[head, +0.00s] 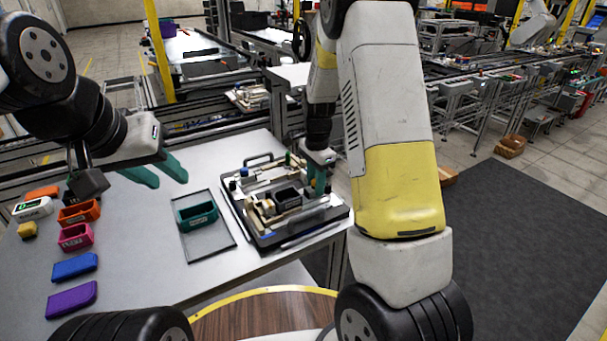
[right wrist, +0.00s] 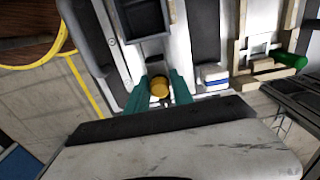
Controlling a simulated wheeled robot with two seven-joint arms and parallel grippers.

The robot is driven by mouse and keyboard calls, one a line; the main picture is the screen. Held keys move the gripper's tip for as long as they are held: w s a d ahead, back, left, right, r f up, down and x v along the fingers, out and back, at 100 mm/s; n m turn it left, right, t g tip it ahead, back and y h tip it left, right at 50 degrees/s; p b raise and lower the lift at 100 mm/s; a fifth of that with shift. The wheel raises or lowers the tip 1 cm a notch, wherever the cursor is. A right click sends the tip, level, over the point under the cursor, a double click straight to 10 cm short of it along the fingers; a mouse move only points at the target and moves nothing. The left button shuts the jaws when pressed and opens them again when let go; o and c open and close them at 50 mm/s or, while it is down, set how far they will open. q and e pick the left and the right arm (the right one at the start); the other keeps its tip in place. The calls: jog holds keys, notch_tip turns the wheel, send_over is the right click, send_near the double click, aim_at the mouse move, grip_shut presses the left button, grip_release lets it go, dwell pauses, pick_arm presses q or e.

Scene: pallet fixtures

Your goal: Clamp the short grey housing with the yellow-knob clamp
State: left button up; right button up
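The short grey housing (head: 287,197) sits in the pallet fixture (head: 262,238); part of the dark, open-topped housing (right wrist: 143,18) shows at the top of the right wrist view. The clamp's yellow knob (right wrist: 160,86) lies just below the housing there. My right gripper (right wrist: 160,82) has its teal fingers on either side of the knob, very close to it; I cannot tell whether they press on it. In the head view my right gripper (head: 318,178) is at the fixture's right side. My left gripper (head: 163,182) is open and empty above the table.
A teal housing (head: 197,216) sits on a grey tray (head: 212,252) left of the fixture. Orange, pink, blue and purple parts (head: 72,299) lie at the table's left. A green-ended clamp (right wrist: 289,60) is at the right of the wrist view.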

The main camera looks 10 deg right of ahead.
aim_at(308, 189)
grip_shut()
jog(key=shift+a, duration=0.1)
jog(key=shift+s+a, duration=0.2)
jog(key=shift+a, duration=0.35)
jog(key=shift+s+a, duration=0.2)
jog(key=shift+a, duration=0.35)
jog(key=shift+o, duration=2.2)
grip_release()
jog(key=shift+r, duration=4)
